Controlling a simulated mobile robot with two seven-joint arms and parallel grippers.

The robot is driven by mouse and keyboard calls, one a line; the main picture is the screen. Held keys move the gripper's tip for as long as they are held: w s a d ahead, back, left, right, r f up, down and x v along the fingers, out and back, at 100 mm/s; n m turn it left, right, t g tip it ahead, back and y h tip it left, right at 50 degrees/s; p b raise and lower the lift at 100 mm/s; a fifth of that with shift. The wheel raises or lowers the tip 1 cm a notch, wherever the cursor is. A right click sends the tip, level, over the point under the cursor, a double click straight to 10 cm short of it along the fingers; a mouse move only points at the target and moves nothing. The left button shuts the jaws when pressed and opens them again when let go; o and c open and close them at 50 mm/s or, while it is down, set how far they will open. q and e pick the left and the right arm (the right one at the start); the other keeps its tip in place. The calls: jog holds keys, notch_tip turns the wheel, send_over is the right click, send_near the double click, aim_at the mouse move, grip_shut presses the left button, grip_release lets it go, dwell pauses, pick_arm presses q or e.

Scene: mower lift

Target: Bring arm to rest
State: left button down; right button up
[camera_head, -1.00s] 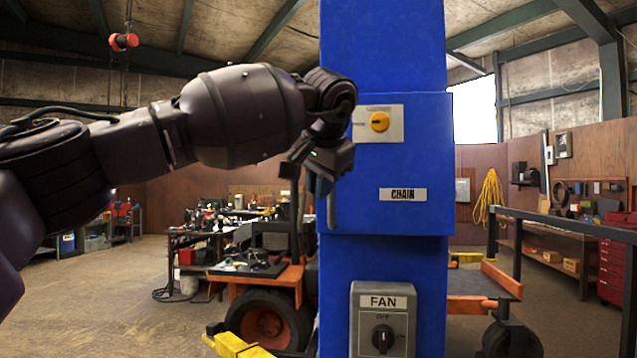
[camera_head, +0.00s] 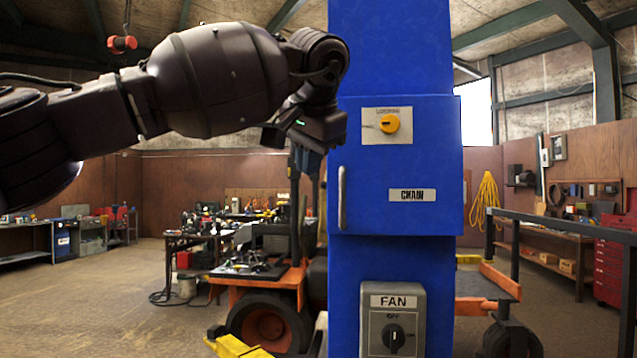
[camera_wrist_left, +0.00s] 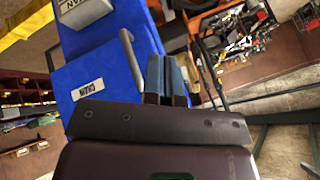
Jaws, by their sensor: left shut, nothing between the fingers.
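My left gripper (camera_head: 308,160) hangs fingers down at the left side of the blue column, level with the CHAIN box. It is shut and empty. In the left wrist view its two blue-grey fingers (camera_wrist_left: 166,76) are together, beside the box's metal handle (camera_wrist_left: 132,58) and apart from it. In the head view the handle (camera_head: 342,198) stands below and right of the gripper. The blue CHAIN box (camera_head: 400,165) looks shut and carries a yellow knob (camera_head: 389,123). A grey FAN switch (camera_head: 392,320) is below. My right gripper is out of view.
An orange mower or cart (camera_head: 268,310) stands behind the column at the left. A dark railing (camera_head: 560,222) and a red tool cabinet (camera_head: 610,270) are at the right. A workbench (camera_head: 190,240) with tools is farther back. Open floor (camera_head: 90,310) lies at the left.

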pick_arm(q)
jog(key=r, duration=0.1)
jog(key=s+a+r, duration=0.1)
jog(key=a+r, duration=0.1)
jog(key=r, duration=0.1)
jog(key=shift+s+a, duration=0.25)
jog(key=shift+s, duration=0.15)
jog(key=shift+r, duration=0.1)
